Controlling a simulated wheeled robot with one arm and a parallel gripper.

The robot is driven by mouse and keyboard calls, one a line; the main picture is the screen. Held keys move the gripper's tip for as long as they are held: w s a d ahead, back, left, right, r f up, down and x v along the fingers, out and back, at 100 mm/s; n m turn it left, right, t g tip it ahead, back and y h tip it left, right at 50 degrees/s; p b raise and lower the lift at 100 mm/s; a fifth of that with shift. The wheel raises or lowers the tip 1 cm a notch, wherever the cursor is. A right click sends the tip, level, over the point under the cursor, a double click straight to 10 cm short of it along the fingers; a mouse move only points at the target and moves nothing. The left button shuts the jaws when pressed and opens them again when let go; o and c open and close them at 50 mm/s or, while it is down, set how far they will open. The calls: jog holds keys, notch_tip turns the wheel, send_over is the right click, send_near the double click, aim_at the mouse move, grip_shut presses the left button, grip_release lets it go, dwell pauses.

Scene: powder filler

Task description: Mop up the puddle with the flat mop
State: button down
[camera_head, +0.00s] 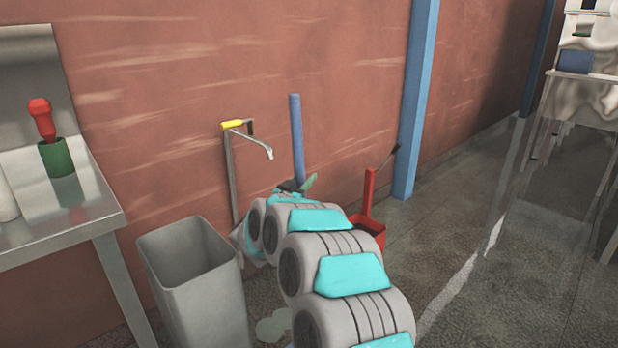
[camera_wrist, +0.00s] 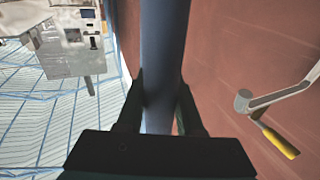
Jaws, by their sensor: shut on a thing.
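My gripper (camera_head: 296,187) is shut on the upright blue handle of the flat mop (camera_head: 297,135), near the red wall. In the wrist view, the handle (camera_wrist: 165,60) runs between the two dark fingers of my gripper (camera_wrist: 162,105). The handle's lower part and the mop's flat head are hidden behind my arm in the head view. A pale, shiny patch that looks like the puddle (camera_head: 273,326) shows on the floor just right of the grey bin, partly covered by my arm.
A grey bin (camera_head: 196,285) stands left of my arm, beside a steel table (camera_head: 75,232). A yellow-handled tap (camera_head: 235,125) is on the wall. The floor farther right is open.

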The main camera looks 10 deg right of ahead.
jog(key=w+a, duration=0.4)
jog(key=w, duration=0.1)
jog(key=shift+w+f, duration=0.35)
jog(key=shift+f, duration=0.1)
dwell(0.4)
jog(key=shift+w+a, duration=0.1)
jog(key=shift+a, duration=0.05)
